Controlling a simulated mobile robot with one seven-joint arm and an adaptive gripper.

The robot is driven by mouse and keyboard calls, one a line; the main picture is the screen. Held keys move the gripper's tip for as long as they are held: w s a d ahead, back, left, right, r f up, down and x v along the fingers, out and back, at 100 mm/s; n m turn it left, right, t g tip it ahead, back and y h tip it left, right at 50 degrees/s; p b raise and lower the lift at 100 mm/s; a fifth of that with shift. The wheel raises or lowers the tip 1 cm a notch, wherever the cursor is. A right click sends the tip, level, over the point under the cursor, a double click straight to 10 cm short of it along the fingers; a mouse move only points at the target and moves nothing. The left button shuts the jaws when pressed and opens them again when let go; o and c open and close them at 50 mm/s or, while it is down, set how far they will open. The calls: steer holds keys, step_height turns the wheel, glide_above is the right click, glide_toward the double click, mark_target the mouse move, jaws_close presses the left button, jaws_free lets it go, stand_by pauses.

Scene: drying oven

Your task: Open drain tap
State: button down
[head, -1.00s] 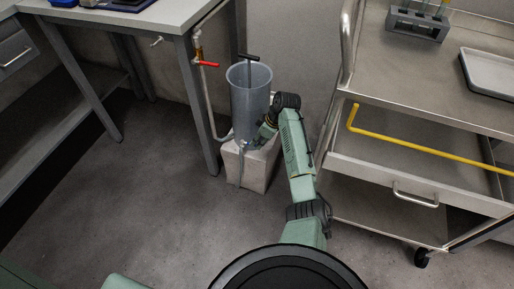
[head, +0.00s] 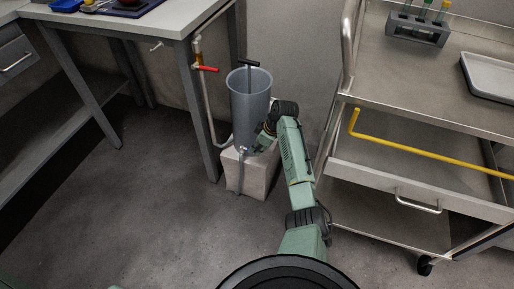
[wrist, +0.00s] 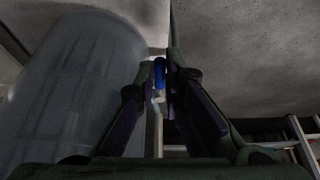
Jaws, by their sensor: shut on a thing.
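A tall grey translucent cylinder (head: 249,98) stands upright on a pale block (head: 257,176), with a black T-shaped handle (head: 248,63) at its top. The drain tap (head: 241,152) is small at the cylinder's foot, with a tube hanging down from it. My gripper (head: 254,150) is low at the cylinder's right side, by the tap. In the wrist view, my gripper (wrist: 161,75) has its fingers closed on the blue tap handle (wrist: 159,72), beside the cylinder wall (wrist: 75,90). The tap's body is mostly hidden, and its setting cannot be told.
A table (head: 178,22) stands at left. A pipe with a red-handled valve (head: 207,69) runs down beside it. A metal trolley (head: 420,95) at right holds a tube rack (head: 418,27), a tray (head: 491,75) and a yellow bent rod (head: 420,151). The floor at front left is clear.

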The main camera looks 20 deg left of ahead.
steer(key=s+a+m+t+h+p, duration=0.4)
steer(key=m+p, duration=0.7)
steer(key=m, duration=0.7)
steer(key=shift+s+a+h, duration=0.4)
steer(key=shift+s+a, duration=0.55)
steer(key=shift+a, duration=0.25)
steer(key=c, duration=2)
jaws_free()
